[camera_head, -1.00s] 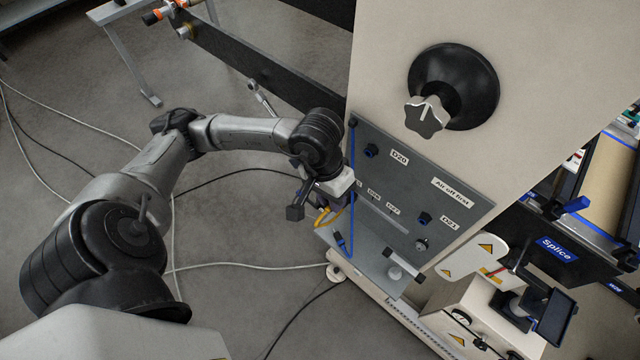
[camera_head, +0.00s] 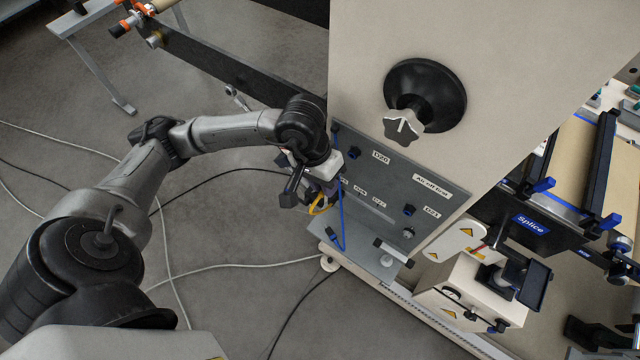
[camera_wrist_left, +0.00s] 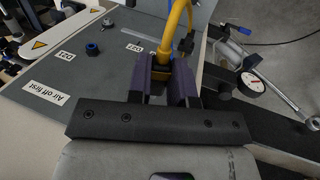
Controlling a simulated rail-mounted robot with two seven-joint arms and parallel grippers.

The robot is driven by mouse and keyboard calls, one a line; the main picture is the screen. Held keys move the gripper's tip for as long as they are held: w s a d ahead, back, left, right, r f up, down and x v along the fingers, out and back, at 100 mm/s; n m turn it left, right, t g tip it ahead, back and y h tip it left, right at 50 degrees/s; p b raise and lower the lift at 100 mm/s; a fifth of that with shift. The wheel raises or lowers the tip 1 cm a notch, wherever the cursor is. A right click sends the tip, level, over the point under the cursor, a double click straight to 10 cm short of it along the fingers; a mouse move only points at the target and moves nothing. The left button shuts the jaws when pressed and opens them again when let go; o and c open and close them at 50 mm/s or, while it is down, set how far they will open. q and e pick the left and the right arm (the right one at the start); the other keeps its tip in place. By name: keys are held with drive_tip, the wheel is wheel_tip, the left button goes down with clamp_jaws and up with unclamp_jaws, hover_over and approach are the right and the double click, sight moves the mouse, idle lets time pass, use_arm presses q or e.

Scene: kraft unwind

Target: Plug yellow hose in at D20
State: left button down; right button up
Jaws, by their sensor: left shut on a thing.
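My left gripper (camera_head: 318,188) is shut on the yellow hose (camera_head: 318,206) beside the left edge of the grey panel. In the left wrist view the yellow hose (camera_wrist_left: 175,28) rises from between the two purplish fingers (camera_wrist_left: 164,85); its plug end is largely hidden between them. The D20 label (camera_head: 381,157) is at the upper left of the panel, with a dark blue port (camera_head: 354,153) to its left. The gripper is below and left of this port, apart from it. My right gripper is not in view.
The grey panel (camera_head: 440,200) also carries a D21 port (camera_head: 409,210) and an "Air off first" label (camera_head: 432,184). A blue hose (camera_head: 341,222) hangs close to the gripper. The left wrist view shows a pressure gauge (camera_wrist_left: 251,84). Cables (camera_head: 235,268) lie on the floor.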

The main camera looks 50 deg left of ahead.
use_arm(q)
drive_tip(key=shift+w+a+p, duration=0.2)
drive_tip(key=shift+w+p, duration=0.1)
drive_tip(key=shift+w, duration=0.45)
drive_tip(key=shift+w+a+f+b, duration=0.1)
drive_tip(key=shift+w+b, duration=0.25)
drive_tip(key=shift+w, duration=0.05)
drive_tip(key=shift+w+a+b, duration=0.1)
drive_tip(key=shift+w+b, duration=0.2)
drive_tip(key=shift+w, duration=0.2)
drive_tip(key=shift+w, duration=0.1)
drive_tip(key=shift+w+a+b, duration=0.1)
drive_tip(key=shift+w+b, duration=0.1)
drive_tip(key=shift+b, duration=0.35)
drive_tip(key=shift+w, duration=0.15)
idle(0.5)
drive_tip(key=shift+w+b, duration=0.1)
drive_tip(key=shift+b, duration=0.45)
